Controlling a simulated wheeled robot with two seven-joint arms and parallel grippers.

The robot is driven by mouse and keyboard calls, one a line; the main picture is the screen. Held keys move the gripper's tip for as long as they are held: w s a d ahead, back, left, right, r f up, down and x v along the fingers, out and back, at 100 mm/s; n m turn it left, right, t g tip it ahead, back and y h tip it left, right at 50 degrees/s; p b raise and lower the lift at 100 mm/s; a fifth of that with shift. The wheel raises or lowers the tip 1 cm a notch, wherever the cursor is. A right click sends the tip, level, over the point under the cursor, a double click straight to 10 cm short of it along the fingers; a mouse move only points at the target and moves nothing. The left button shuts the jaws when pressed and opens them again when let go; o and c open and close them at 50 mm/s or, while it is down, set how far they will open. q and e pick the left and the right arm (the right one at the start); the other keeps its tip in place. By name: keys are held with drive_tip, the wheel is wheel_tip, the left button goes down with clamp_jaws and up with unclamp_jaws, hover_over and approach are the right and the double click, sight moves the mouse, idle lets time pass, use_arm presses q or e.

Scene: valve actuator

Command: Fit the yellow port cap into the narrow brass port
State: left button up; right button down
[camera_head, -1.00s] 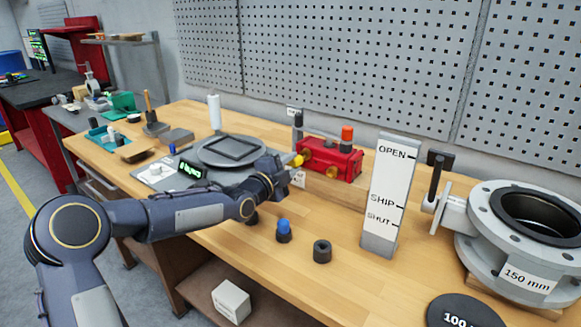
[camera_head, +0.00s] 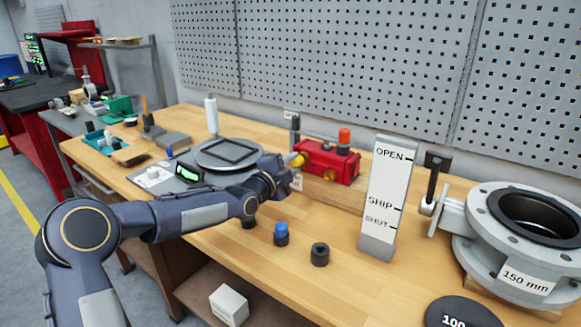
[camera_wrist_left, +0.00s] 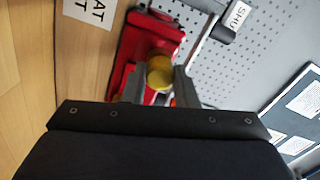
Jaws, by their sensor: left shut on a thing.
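The red valve actuator (camera_head: 335,163) sits on a wooden block at the back of the bench. A round brass port (camera_head: 329,175) shows on its front face. My left gripper (camera_head: 292,168) is at the actuator's left end, shut on the yellow port cap (camera_head: 298,159). In the left wrist view the yellow cap (camera_wrist_left: 159,73) sits between the two fingertips, in front of the red body (camera_wrist_left: 150,38). The narrow port behind the cap is hidden, and I cannot tell whether the cap touches it or is inside it. My right gripper is not in view.
A blue-topped dark plug (camera_head: 281,234) and a black ring-shaped piece (camera_head: 320,254) stand on the front of the bench. The OPEN/SHIP/SHUT plate (camera_head: 388,200) stands right of the actuator, with a large grey valve (camera_head: 510,240) beyond it. A round platform (camera_head: 228,152) lies left.

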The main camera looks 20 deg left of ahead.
use_arm(q)
drive_tip(key=shift+w+d, duration=0.15)
drive_tip(key=o, duration=1)
drive_tip(key=b+v, duration=0.1)
drive_tip(key=v, duration=0.7)
drive_tip(key=s+a+n+g+y+p, duration=0.3)
drive_tip(key=s+n+g+y+p, duration=0.3)
drive_tip(key=s+n, duration=1.25)
drive_tip(key=s+d+f+g+h+p, duration=0.1)
drive_tip(key=s, duration=0.6)
drive_tip(key=s+d+f+n+g+h, duration=0.1)
drive_tip(key=s+g, duration=0.1)
drive_tip(key=s, duration=0.5)
drive_tip(key=s+d+f+n+g+h+p, duration=0.1)
drive_tip(key=s+d+g, duration=0.1)
drive_tip(key=s, duration=0.5)
drive_tip(key=shift+s+d+h+p, duration=0.1)
drive_tip(key=shift+s+h+p, duration=0.2)
drive_tip(key=shift+p, duration=0.05)
